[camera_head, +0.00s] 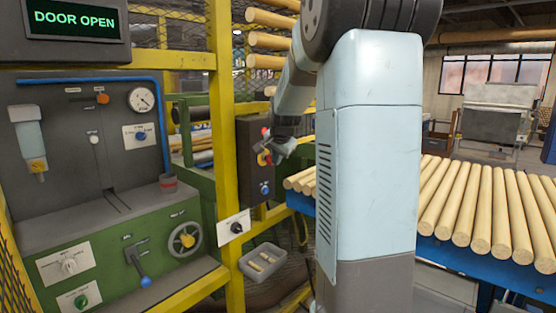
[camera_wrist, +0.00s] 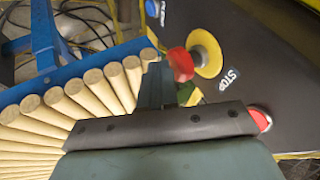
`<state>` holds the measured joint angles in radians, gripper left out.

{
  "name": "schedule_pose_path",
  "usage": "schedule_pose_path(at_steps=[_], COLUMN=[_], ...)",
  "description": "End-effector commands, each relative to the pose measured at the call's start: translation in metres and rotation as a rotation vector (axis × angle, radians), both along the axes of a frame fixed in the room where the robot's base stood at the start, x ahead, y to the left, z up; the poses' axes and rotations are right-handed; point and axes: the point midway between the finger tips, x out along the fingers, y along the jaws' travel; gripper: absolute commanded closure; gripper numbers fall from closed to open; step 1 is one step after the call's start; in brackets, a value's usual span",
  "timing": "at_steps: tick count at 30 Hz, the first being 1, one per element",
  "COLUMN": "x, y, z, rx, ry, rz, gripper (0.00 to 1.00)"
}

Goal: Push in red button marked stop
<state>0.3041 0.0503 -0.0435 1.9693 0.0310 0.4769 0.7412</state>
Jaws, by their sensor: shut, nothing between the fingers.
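The red stop button (camera_wrist: 181,65) is a mushroom head standing out from a round yellow base (camera_wrist: 207,53) on a dark panel, beside a STOP label (camera_wrist: 229,79). In the head view the yellow base (camera_head: 262,158) shows beside my gripper (camera_head: 280,148), which partly hides the button. My gripper also shows in the wrist view (camera_wrist: 158,86), shut and empty, with its fingertips close to the red head. I cannot tell whether they touch. A second red button (camera_wrist: 261,118) is partly hidden behind the gripper body; it shows higher on the panel in the head view (camera_head: 266,132).
A blue knob (camera_head: 265,188) sits lower on the dark panel (camera_head: 247,140). A yellow post (camera_head: 224,80) stands left of it. Wooden rods (camera_head: 465,205) lie on a blue conveyor to the right. A grey bin (camera_head: 262,262) stands below.

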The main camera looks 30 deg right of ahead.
Motion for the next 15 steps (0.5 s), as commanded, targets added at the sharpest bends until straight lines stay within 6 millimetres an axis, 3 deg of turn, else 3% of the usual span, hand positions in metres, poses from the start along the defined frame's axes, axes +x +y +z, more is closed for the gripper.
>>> schedule_pose_path(at_steps=[5,15], x=[0.000,0.021], y=[0.000,0.008], z=[0.000,0.000], rx=[0.000,0.000], ry=[0.000,-0.001], rz=[0.000,0.000], gripper=[1.00,1.00])
